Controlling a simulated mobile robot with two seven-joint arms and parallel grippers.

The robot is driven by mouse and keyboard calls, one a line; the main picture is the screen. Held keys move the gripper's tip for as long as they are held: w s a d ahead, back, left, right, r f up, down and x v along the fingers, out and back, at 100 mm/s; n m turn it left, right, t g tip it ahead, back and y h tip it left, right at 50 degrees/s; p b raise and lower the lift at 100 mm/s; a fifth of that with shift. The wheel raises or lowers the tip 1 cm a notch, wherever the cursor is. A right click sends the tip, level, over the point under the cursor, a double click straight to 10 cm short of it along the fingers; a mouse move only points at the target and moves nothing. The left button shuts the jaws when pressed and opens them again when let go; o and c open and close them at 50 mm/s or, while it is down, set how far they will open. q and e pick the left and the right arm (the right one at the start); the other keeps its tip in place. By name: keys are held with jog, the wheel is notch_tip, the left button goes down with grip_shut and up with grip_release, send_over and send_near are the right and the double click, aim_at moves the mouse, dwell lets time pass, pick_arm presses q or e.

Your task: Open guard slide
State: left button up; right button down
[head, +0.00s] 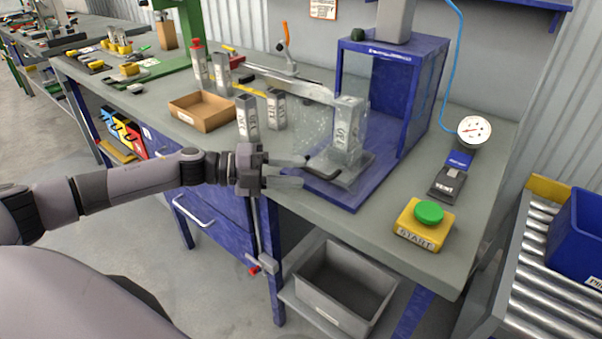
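The guard slide looks like a clear, speckled panel (312,130) at the front left of the blue press housing (425,95). A dark bar handle (322,174) shows low near its bottom edge. My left gripper (305,171) reaches in from the left, with its two pale fingers apart, one above the other. The fingertips point at the handle's left end and look very close to it; I cannot tell whether they touch. Nothing shows between the fingers. A grey marked block (346,128) stands upright on a metal base behind the handle. My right gripper is not in view.
Several grey blocks stand left of the press, beside a cardboard tray (203,110). A yellow START box with a green button (428,212) and a gauge (474,131) are at the right. A grey bin (345,283) sits below the table's front edge.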

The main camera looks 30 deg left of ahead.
pick_arm(q)
jog(key=shift+b+v, duration=0.4)
jog(key=shift+v, duration=1.9)
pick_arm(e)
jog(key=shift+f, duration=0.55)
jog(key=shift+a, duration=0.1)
